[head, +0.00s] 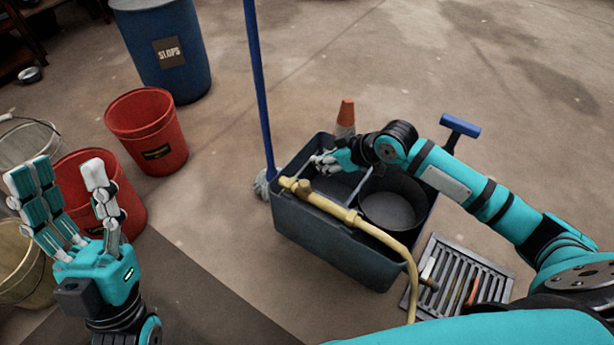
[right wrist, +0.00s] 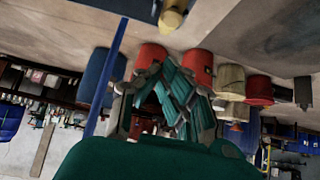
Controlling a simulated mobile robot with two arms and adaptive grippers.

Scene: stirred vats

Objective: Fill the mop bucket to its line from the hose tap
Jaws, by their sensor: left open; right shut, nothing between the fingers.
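The dark grey mop bucket (head: 335,245) stands on the floor in the head view, with a round black wringer basket (head: 388,208) in its right part. A yellow hose (head: 400,250) lies along its near rim, its brass-coloured end (head: 298,188) at the left corner. I cannot make out a fill line or water level. My right gripper (head: 322,162) is over the bucket's far left part, shut and empty; its fingers show in the right wrist view (right wrist: 175,95). My left gripper (head: 75,195) is open and empty, fingers up, left of the bucket. No tap is clearly visible.
A blue-handled mop (head: 256,80) stands at the bucket's left. An orange cone (head: 347,112) is behind it; a floor grate (head: 470,285) lies to its right. Red buckets (head: 147,130) and a labelled blue drum (head: 165,50) stand left. Floor at the back right is clear.

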